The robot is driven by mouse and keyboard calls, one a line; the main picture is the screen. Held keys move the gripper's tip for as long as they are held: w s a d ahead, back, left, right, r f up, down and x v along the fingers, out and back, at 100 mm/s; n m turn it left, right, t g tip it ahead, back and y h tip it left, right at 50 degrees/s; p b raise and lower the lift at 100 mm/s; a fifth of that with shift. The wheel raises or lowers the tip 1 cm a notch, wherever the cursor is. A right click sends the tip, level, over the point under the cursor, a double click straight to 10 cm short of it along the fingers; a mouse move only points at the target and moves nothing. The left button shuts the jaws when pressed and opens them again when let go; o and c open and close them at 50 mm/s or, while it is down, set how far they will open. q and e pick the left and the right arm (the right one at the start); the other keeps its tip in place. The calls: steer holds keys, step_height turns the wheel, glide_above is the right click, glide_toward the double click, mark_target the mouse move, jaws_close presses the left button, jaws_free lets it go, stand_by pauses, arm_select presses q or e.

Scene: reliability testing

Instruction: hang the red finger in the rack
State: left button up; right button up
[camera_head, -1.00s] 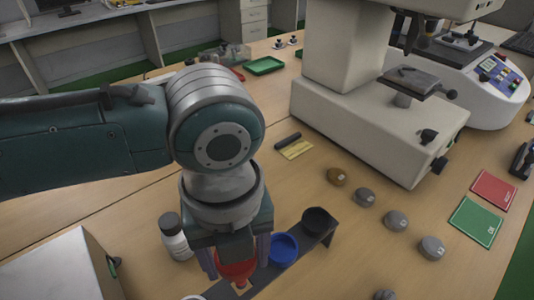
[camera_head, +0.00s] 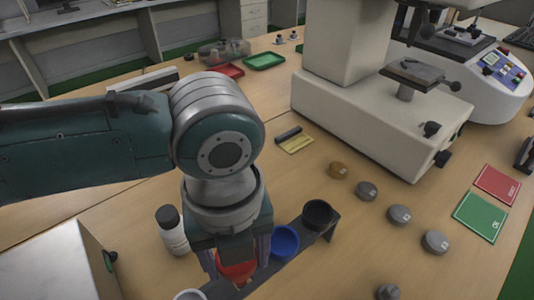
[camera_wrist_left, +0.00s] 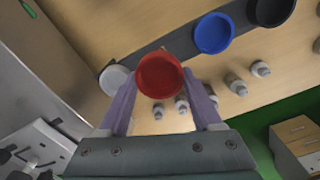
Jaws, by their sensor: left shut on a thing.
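The red finger (camera_head: 238,268), a round cup-like piece, is between the two fingers of my left gripper (camera_head: 237,262), which is shut on it. In the left wrist view the red finger (camera_wrist_left: 160,76) shows its open round top between the fingertips (camera_wrist_left: 163,90). The rack (camera_head: 331,229) is a dark narrow bar; it also shows in the left wrist view (camera_wrist_left: 146,53). It holds a blue finger (camera_head: 284,241), a black one (camera_head: 318,212) and a white one (camera_head: 190,295). The red finger is over the rack between blue and white; whether it is seated is hidden. My right gripper is not in view.
A white bottle with a dark cap (camera_head: 172,231) stands left of the gripper. A pale box (camera_head: 55,265) is at the lower left. Several round weights (camera_head: 399,214) lie to the right. A large beige machine (camera_head: 385,125) stands behind.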

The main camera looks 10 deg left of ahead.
mark_target(239, 267)
arm_select(q)
steer(key=shift+f+b, duration=0.95)
steer(key=shift+f, duration=0.6)
steer(key=shift+f, duration=0.1)
steer(key=shift+f+b, duration=0.45)
steer(key=shift+f, duration=0.1)
steer(key=o, duration=1.5)
steer(key=shift+r, duration=0.1)
